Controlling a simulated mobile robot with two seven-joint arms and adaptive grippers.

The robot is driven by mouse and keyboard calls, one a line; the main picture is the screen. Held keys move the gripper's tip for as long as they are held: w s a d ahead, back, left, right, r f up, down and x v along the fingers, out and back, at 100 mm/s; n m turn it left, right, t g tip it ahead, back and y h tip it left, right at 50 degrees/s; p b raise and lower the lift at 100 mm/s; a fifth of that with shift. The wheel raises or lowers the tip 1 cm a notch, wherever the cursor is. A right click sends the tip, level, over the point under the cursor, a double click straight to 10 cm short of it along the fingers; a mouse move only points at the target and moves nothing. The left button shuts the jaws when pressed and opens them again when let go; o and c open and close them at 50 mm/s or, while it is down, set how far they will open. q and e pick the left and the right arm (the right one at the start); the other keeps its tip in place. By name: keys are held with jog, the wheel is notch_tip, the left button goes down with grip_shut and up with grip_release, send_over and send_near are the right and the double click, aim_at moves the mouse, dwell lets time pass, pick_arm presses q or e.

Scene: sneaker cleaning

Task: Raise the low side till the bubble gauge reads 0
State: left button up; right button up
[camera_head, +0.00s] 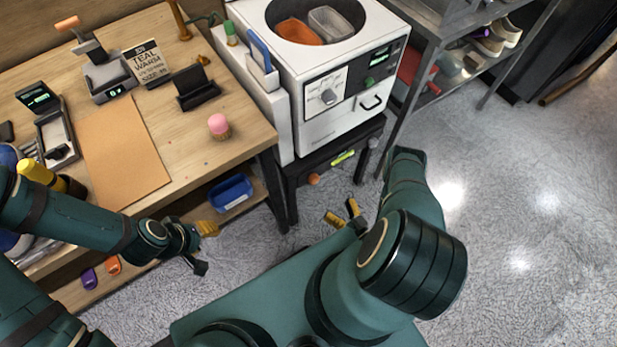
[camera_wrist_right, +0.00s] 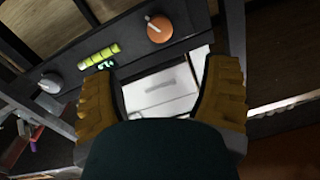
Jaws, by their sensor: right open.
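The bubble gauge (camera_head: 342,158) is a small yellow-green vial on the front of the black stand (camera_head: 292,200) under the white machine. It also shows in the right wrist view (camera_wrist_right: 98,55), with a small lit readout (camera_wrist_right: 106,65) beside it; bubble and reading are too small to tell. An orange knob (camera_head: 313,179) sits left of the gauge and a grey knob (camera_head: 372,143) right of it. My right gripper (camera_head: 345,212) is open and empty in front of the stand, touching neither knob. In the right wrist view the orange knob (camera_wrist_right: 159,29) lies beyond the open fingers. My left gripper (camera_head: 207,247) is open and empty.
A metal rack stands right; floor there is clear.

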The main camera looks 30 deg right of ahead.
aim_at(316, 182)
jog(key=w, duration=0.4)
jog(key=w+a+b, duration=0.1)
jog(key=w, duration=0.4)
jog(key=w+b, duration=0.1)
jog(key=w, duration=0.3)
jog(key=shift+w+a, duration=0.2)
jog(key=shift+a, duration=0.05)
jog(key=c, duration=1.2)
jog(key=shift+m, duration=0.4)
jog(key=m, duration=0.6)
jog(key=shift+d, duration=0.1)
jog(key=shift+c, duration=0.2)
jog(key=m, duration=0.4)
jog(key=shift+m, duration=0.4)
jog(key=shift+m+t+h, duration=0.3)
jog(key=shift+m, duration=1.4)
